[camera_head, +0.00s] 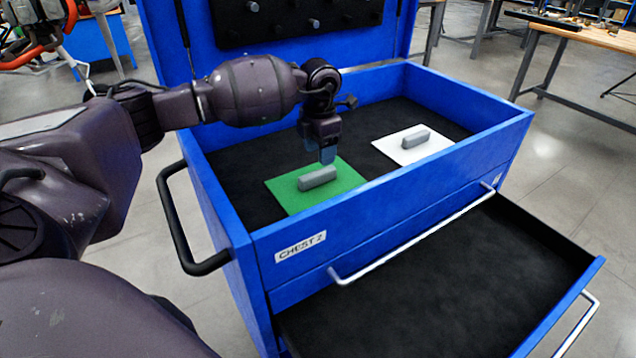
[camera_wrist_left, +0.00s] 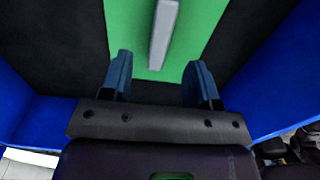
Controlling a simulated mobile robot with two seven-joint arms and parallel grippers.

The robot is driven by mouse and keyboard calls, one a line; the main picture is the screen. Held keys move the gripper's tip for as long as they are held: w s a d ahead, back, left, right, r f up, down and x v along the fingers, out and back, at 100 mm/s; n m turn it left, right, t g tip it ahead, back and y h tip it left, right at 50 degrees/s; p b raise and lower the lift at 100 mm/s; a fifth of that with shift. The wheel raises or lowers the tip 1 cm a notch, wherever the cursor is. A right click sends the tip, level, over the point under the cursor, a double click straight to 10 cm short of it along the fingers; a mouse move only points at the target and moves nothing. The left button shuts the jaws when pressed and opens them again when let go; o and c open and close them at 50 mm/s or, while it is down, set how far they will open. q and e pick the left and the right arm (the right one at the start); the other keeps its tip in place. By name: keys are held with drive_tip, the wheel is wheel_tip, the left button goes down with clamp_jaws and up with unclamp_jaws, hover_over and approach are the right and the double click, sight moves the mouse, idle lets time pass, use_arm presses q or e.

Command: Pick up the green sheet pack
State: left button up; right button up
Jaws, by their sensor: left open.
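The green sheet pack (camera_head: 333,191) lies flat on the black floor of the blue chest's top compartment. A grey bar-shaped handle (camera_head: 317,178) sits on its middle. My left gripper (camera_head: 327,156) points down just above and behind that handle, apart from it. In the left wrist view my left gripper (camera_wrist_left: 160,80) is open and empty, its two blue fingers spread apart. The green sheet pack (camera_wrist_left: 200,40) lies beyond the fingers there, with the grey handle (camera_wrist_left: 163,35) running between them at the top. My right gripper is not in view.
A white sheet pack (camera_head: 433,146) with a grey handle lies right of the green one. The blue chest's walls (camera_head: 400,184) surround both. A lower drawer (camera_head: 440,290) stands open and empty in front. The raised lid (camera_head: 290,40) stands behind.

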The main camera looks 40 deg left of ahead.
sight(320, 172)
use_arm(q)
drive_tip(key=shift+d+f, duration=0.1)
drive_tip(key=shift+f, duration=3.3)
drive_tip(key=shift+r, duration=0.1)
clamp_jaws()
